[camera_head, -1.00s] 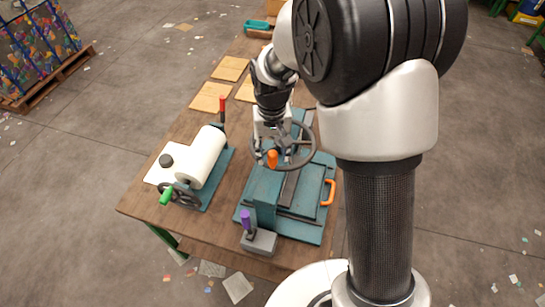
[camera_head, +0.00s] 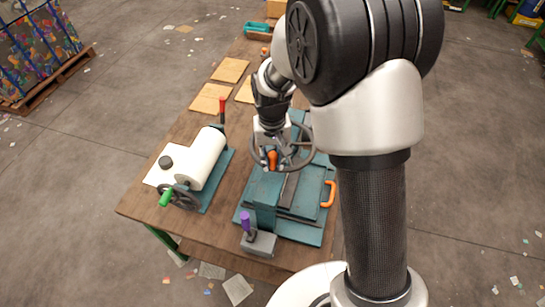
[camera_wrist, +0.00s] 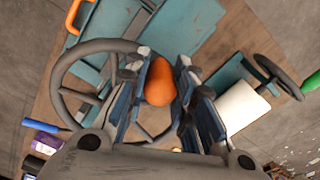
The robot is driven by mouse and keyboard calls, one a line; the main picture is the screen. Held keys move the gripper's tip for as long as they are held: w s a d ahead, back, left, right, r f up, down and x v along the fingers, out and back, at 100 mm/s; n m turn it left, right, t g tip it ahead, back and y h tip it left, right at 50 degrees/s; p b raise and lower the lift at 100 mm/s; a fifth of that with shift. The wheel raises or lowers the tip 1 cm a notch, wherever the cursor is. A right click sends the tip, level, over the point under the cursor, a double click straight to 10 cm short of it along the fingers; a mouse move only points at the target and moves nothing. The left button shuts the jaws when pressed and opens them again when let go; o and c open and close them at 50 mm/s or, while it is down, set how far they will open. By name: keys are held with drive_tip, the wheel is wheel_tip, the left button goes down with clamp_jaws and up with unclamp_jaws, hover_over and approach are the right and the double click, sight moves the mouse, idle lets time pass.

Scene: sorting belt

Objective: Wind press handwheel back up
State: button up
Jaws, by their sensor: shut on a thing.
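The press (camera_head: 265,190) is a teal machine on the wooden table. Its grey handwheel (camera_head: 312,150) lies above the press bed and bears an orange knob (camera_head: 272,160) on its near left side. My gripper (camera_head: 271,152) reaches down over this knob. In the wrist view the orange knob (camera_wrist: 160,82) sits between the two fingers of my gripper (camera_wrist: 158,95), which are shut on it. The handwheel rim (camera_wrist: 58,75) curves around to the left there. The fingers and palm hide part of the wheel and its hub.
Left of the press stands a machine with a white roller (camera_head: 202,158), a green-handled wheel (camera_head: 166,197) and a red lever (camera_head: 222,108). A purple lever (camera_head: 246,222) stands at the front. An orange handle (camera_head: 328,193) sticks out right. Flat boards (camera_head: 230,70) lie farther back.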

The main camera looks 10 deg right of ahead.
clamp_jaws()
